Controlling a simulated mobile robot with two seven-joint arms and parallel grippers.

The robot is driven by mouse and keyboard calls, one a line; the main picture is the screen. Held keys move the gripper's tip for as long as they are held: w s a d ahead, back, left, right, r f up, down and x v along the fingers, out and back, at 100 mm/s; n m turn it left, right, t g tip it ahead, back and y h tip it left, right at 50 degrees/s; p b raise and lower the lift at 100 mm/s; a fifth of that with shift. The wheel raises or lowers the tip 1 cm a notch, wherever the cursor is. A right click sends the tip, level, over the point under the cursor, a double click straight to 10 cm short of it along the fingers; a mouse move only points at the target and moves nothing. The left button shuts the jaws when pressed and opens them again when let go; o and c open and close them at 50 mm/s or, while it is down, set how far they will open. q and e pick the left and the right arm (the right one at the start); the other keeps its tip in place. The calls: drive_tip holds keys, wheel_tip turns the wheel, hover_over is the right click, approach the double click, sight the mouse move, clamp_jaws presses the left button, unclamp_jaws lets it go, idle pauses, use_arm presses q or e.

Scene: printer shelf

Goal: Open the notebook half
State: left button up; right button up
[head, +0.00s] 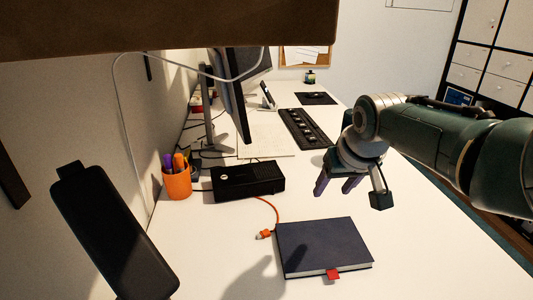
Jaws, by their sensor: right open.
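A dark blue notebook (324,247) lies closed and flat on the white desk, with a red ribbon tab (333,274) showing at its near edge. My right gripper (335,188) is in the air above and beyond the notebook's far edge, with its fingers pointing down and apart. Nothing is between the fingers, and it does not appear to touch the notebook. My left gripper is not clearly seen.
An orange pen cup (176,183) and a black box (248,180) stand left of the notebook. An orange cable (270,211) ends near its far left corner. A keyboard (304,129) and monitor (236,95) are farther back. The desk right of the notebook is clear.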

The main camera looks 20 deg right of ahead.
drive_tip(key=p+v, duration=0.6)
drive_tip(key=v, duration=0.3)
drive_tip(key=shift+s+r, duration=0.2)
drive_tip(key=shift+r, duration=0.1)
drive_tip(key=s+a+r+n+g+y, duration=0.15)
drive_tip(key=s+a, duration=0.35)
drive_tip(key=s, duration=0.8)
drive_tip(key=s+a+n, duration=0.3)
drive_tip(key=s+a, duration=0.2)
drive_tip(key=s, duration=0.9)
wheel_tip(320, 180, up, 38)
drive_tip(key=p, duration=3.7)
drive_tip(key=shift+w+f, duration=0.25)
